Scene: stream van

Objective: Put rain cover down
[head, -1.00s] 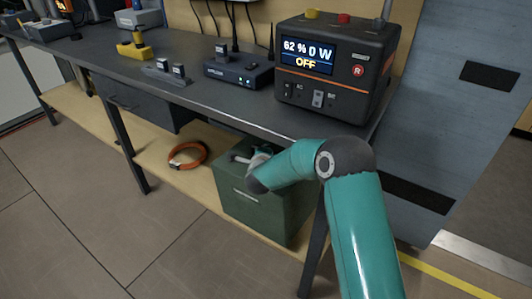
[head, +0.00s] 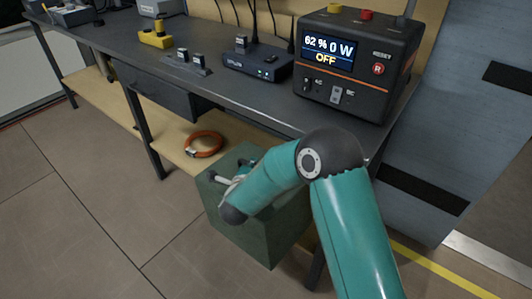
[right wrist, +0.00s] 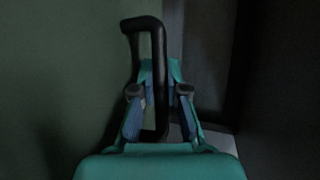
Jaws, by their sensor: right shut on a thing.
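The rain cover, a dark green box-shaped thing (head: 218,218), is at the right end of the bench's lower shelf, below the tabletop. It sticks out past the shelf's front edge. I cannot tell if its base touches the shelf. My right gripper (head: 222,181) is at its upper part, partly hidden by my forearm. In the right wrist view, the right gripper (right wrist: 160,95) is shut on a black bar handle (right wrist: 158,60), with the green side of the cover (right wrist: 60,80) at left. My left gripper is not in view.
The dark bench (head: 225,90) carries a power station (head: 355,65) reading 62 %, 0 W, OFF, and a router-like box (head: 255,63). An orange cable coil (head: 204,144) lies on the pale lower shelf (head: 172,135), left of the cover. The tiled floor in front (head: 90,220) is clear.

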